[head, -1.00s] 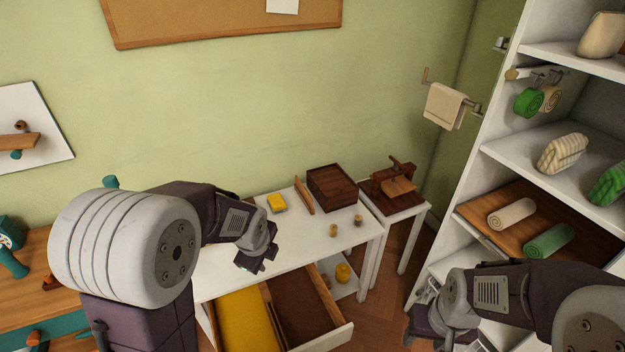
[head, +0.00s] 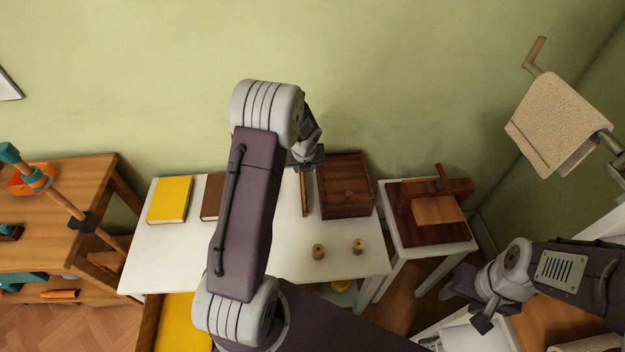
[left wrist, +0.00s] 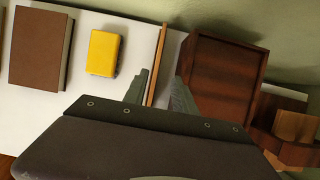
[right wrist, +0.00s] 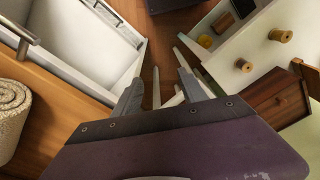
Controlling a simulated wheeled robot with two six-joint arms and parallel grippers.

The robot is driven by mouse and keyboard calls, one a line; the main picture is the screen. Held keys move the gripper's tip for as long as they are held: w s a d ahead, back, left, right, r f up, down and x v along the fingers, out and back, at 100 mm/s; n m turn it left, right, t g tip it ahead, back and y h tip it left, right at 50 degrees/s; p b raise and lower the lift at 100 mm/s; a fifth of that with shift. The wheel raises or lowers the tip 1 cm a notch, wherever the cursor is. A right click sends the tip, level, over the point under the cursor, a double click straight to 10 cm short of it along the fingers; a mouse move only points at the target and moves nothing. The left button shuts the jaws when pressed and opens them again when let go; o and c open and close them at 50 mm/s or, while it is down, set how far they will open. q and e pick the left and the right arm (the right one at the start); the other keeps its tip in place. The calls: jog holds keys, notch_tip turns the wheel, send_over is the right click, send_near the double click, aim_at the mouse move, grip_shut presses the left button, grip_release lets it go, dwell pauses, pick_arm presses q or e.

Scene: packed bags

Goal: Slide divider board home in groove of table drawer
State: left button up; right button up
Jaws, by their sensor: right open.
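The divider board (head: 306,192), a thin brown wooden board, stands on the white table just left of a dark wooden box. My left gripper (head: 304,166) is over its far end. In the left wrist view the board (left wrist: 156,68) lies between the two open fingers (left wrist: 160,88), with a gap on each side. The table drawer (head: 147,322) is open, with a yellow bottom showing at lower left; my left arm hides most of it and its groove. My right gripper (head: 478,305) is open and empty at lower right, also in the right wrist view (right wrist: 162,92).
The dark wooden box (head: 346,190) stands close to the board's right. Two small spools (head: 318,252) are at the table's front. A yellow book (head: 170,199) and a brown book (head: 212,196) lie at left. A stool (head: 440,246) with a wooden press stands right of the table.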

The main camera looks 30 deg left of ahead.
aim_at(302, 176)
pick_arm(q)
jog(key=f, duration=0.1)
jog(key=a+f+b, duration=0.1)
jog(key=f, duration=0.1)
jog(key=shift+f+b, duration=0.2)
jog(key=shift+b, duration=0.1)
jog(key=shift+w+a+f, duration=0.1)
jog(key=shift+a+f, duration=0.05)
jog(key=b+x, duration=0.1)
jog(key=x, duration=0.3)
jog(key=shift+w+f+b, duration=0.15)
jog(key=shift+f+b, duration=0.15)
jog(key=shift+b, duration=0.05)
jog(key=shift+w+f, duration=0.15)
jog(key=shift+f, duration=0.05)
jog(key=shift+r, duration=0.1)
pick_arm(e)
jog(key=f, duration=0.1)
jog(key=s+f, duration=0.1)
jog(key=f, duration=0.1)
jog(key=shift+a, duration=0.15)
pick_arm(q)
grip_shut()
